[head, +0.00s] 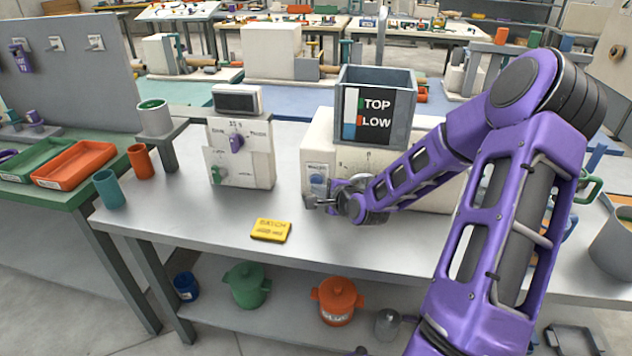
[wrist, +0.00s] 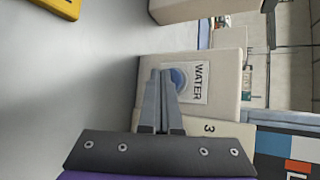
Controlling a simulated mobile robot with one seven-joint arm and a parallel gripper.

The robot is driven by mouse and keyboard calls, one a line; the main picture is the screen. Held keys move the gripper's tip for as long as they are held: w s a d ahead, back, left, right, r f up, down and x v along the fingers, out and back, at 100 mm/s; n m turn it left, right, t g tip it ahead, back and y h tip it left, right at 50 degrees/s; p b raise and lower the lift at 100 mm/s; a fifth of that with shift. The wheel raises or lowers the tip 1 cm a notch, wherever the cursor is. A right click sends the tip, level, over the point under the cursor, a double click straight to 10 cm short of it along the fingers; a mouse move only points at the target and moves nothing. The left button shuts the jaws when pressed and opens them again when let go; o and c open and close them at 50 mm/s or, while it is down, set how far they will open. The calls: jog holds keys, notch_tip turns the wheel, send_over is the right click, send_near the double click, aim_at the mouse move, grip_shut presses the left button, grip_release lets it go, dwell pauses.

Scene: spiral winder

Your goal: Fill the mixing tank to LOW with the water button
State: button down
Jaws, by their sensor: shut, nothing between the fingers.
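The mixing tank (head: 398,84) is a grey open-topped box on a cream housing (head: 318,140). Its black front panel reads TOP and LOW, with a coloured level strip (head: 351,113) at its left. The blue round water button (wrist: 178,78) is on a plate marked WATER on the housing's front.
A cream control box (head: 240,160) with a purple knob stands left of the housing. A yellow block (head: 271,230) lies on the grey bench in front. Teal (head: 109,189) and orange (head: 140,161) cups stand at the bench's left end. The bench front between is clear.

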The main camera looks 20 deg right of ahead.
jog(key=shift+w+d, duration=0.3)
jog(key=shift+w, duration=0.2)
dwell(2.1)
jog(key=shift+s+a+p, duration=0.35)
jog(key=shift+s+a, duration=0.15)
jog(key=shift+s, duration=0.25)
jog(key=shift+s+a+p, duration=0.2)
jog(key=shift+s+a, duration=0.5)
jog(key=shift+s, duration=0.35)
jog(key=shift+s+a+p, duration=0.15)
jog(key=shift+s+a, duration=0.55)
jog(key=shift+s, duration=0.3)
